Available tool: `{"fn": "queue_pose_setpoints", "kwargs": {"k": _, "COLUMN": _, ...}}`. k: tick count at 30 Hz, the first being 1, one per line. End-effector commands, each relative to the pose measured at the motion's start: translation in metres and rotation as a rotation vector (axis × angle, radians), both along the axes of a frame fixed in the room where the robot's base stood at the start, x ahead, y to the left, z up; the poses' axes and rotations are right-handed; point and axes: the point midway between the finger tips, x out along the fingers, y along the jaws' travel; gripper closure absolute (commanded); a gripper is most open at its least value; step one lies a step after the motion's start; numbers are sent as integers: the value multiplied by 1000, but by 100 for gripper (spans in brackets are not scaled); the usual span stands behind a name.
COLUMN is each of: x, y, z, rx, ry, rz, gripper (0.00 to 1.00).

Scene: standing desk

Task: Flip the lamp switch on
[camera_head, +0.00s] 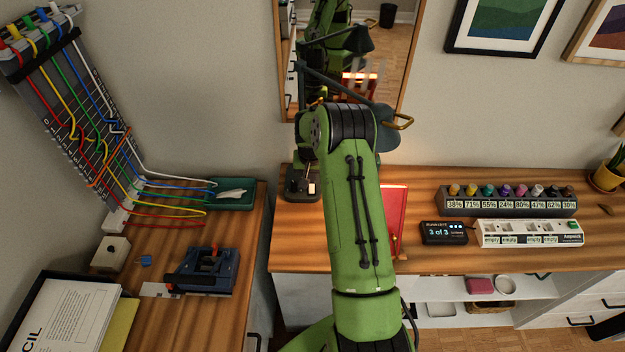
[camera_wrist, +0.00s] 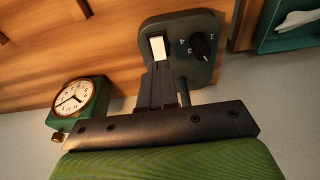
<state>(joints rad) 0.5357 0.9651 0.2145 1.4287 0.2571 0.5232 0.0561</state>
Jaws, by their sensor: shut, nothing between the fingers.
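The lamp's dark base (camera_head: 296,196) stands at the left end of the wooden desk in the head view. Its pale switch (camera_head: 312,188) shows there, and in the wrist view it is a white rocker (camera_wrist: 158,47) beside a black numbered dial (camera_wrist: 203,45). The lamp's shade (camera_head: 385,130) is partly hidden behind my arm; warm light falls on the wall and desk beneath it. My gripper (camera_wrist: 160,68) is shut and empty, its tips right at the rocker's lower edge in the wrist view. I cannot tell whether they touch it. My arm hides the gripper in the head view.
A green clock (camera_wrist: 78,100) stands left of the fingers in the wrist view. A green tray (camera_head: 232,194) sits on the left desk. A marker rack (camera_head: 507,202) and power strip (camera_head: 530,233) stand at right.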

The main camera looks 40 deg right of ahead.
Motion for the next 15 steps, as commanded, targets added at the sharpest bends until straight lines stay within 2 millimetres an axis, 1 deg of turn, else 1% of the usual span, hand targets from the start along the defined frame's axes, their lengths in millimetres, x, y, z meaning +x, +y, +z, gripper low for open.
{"fn": "queue_pose_setpoints", "kwargs": {"k": 1, "x": -4, "y": 4, "z": 17, "rx": -2, "ry": -4, "rz": 1, "gripper": 100}}
{"fn": "queue_pose_setpoints", "kwargs": {"k": 9, "x": -32, "y": 24, "z": 68, "rx": -2, "ry": -1, "rz": 0, "gripper": 100}}
{"fn": "queue_pose_setpoints", "kwargs": {"k": 12, "x": -37, "y": 28, "z": 80, "rx": -1, "ry": -1, "rz": 1, "gripper": 100}}
{"fn": "queue_pose_setpoints", "kwargs": {"k": 15, "x": -40, "y": 30, "z": 86, "rx": -1, "ry": -1, "rz": 0, "gripper": 100}}
